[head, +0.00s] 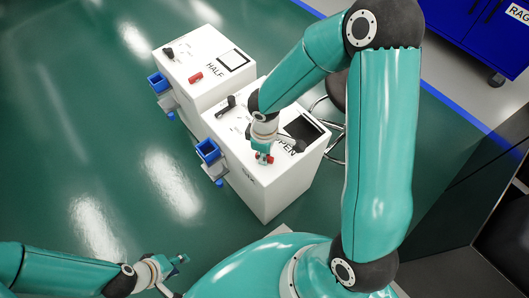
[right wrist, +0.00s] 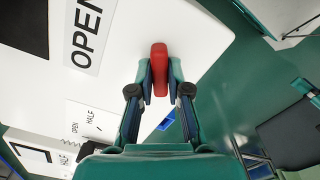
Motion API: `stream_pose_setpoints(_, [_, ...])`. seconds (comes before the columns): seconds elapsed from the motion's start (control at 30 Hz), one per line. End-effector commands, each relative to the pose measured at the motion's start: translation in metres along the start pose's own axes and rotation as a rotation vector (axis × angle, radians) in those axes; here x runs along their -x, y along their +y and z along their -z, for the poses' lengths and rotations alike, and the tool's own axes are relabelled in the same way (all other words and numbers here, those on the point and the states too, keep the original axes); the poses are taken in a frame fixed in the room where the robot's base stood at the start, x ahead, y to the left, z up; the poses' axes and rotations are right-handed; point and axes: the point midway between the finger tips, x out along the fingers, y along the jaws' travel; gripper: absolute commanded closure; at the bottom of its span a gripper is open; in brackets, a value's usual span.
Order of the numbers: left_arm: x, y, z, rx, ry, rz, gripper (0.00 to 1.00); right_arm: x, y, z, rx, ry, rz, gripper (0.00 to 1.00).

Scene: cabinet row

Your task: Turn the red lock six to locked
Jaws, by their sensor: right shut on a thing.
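The red lock handle (right wrist: 159,55) on the top of the nearer white cabinet (head: 270,195) stands between the fingers of my right gripper (right wrist: 160,85). The gripper is shut on it, and the fingers hide its lower part. In the head view, my right gripper (head: 264,156) reaches down onto the cabinet top, with bits of red showing at its tips. A large OPEN label (right wrist: 86,35) lies beside the handle. I cannot read a number on this lock. My left gripper (head: 178,262) is low at the left, away from the cabinets; its jaw opening is unclear.
A second white cabinet (head: 190,95) stands behind, with a HALF label and another red handle (head: 195,78). Blue square holders (head: 208,150) stick out from the cabinets' left sides. A dark stool (head: 337,88) stands behind the nearer cabinet. The green floor at left is clear.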

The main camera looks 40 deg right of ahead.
Motion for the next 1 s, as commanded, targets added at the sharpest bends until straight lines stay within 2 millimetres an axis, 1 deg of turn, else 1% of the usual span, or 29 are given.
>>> stream_pose_setpoints(0.7, [0.027, 0.010, 0.000, 0.000, 0.000, 0.000, 0.60, 0.003, 0.001, 0.000, 0.677, -0.001, -0.001, 1.00])
stream_pose_setpoints(1.0, [0.037, 0.013, 0.000, 0.000, 0.000, 0.000, 0.60, 0.002, 0.002, 0.000, 0.915, -0.001, -0.002, 1.00])
